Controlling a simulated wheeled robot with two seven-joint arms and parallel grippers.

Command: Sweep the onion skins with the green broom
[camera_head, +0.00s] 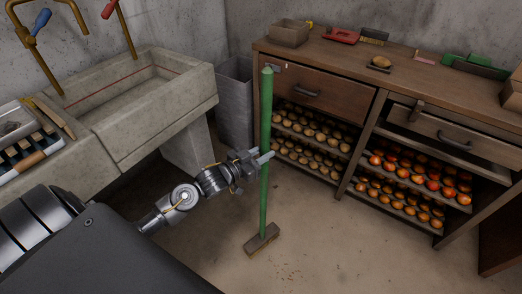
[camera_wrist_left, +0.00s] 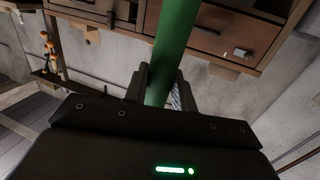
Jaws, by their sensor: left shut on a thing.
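The green broom (camera_head: 265,115) stands nearly upright in the head view, its brown head (camera_head: 262,240) down on the floor. My left gripper (camera_head: 262,157) is shut on the broom's handle around its middle. In the left wrist view the green handle (camera_wrist_left: 172,45) passes between the fingers of the left gripper (camera_wrist_left: 160,88). My right gripper is not in view.
A wooden cabinet (camera_head: 300,58) with drawers and shelves of onions (camera_head: 310,130) and red produce (camera_head: 425,177) stands behind the broom. A stone sink (camera_head: 150,110) is at the left, with a grey bin (camera_head: 234,105) beside it. The floor right of the broom is clear.

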